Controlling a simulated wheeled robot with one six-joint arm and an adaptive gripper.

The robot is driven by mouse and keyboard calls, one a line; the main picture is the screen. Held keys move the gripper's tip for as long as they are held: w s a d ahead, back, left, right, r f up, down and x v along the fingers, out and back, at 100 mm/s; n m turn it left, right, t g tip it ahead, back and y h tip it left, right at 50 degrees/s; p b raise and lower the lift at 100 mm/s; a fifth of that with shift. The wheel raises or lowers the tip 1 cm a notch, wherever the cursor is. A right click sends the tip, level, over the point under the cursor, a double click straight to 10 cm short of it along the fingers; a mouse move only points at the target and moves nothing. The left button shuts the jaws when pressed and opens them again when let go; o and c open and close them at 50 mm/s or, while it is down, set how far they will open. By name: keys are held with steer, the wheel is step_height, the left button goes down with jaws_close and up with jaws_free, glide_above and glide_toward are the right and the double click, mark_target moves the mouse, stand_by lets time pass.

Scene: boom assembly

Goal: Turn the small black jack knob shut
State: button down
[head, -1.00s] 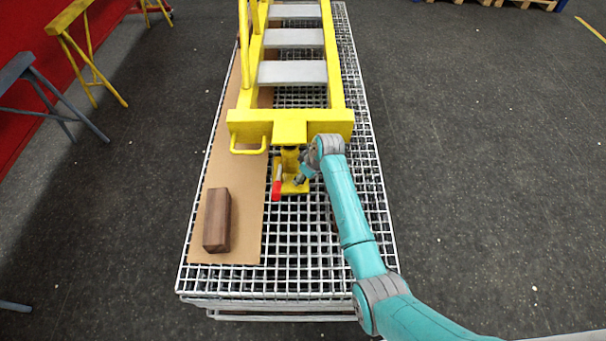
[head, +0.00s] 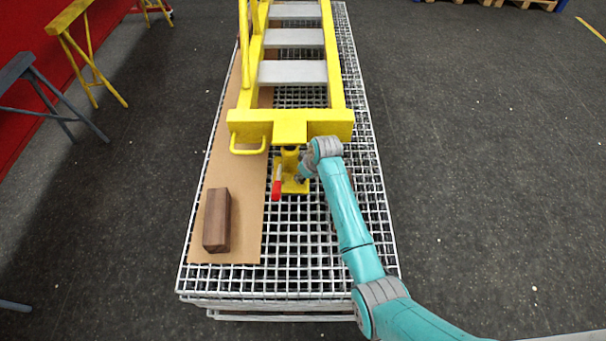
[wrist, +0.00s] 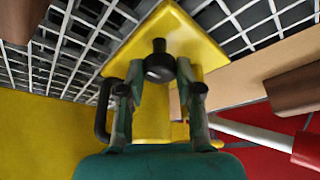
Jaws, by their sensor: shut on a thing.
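The yellow jack (head: 294,186) stands on the grating under the front crossbar of the yellow boom (head: 290,122). In the wrist view its yellow base plate (wrist: 180,32) shows behind the small black knob (wrist: 159,66). My gripper (wrist: 158,72) has one finger on each side of the knob and is shut on it. In the head view my gripper (head: 301,177) is at the right side of the jack, and the knob is too small or hidden to make out there. The jack's red-gripped handle (head: 276,187) points toward the near side; it also shows in the wrist view (wrist: 308,148).
A brown wooden block (head: 217,220) lies on the cardboard sheet (head: 242,235), left of the jack. The wire-grid platform (head: 310,240) is bare in front of the jack. A yellow loop handle (head: 248,151) hangs from the boom's crossbar. Trestles (head: 95,75) stand at the left.

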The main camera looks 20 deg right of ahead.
steer(key=c, duration=0.8)
jaws_free()
steer(key=shift+r, duration=0.1)
steer(key=v, duration=1.1)
steer(key=shift+r, duration=0.4)
steer(key=shift+s+d, duration=0.1)
steer(key=shift+s, duration=0.1)
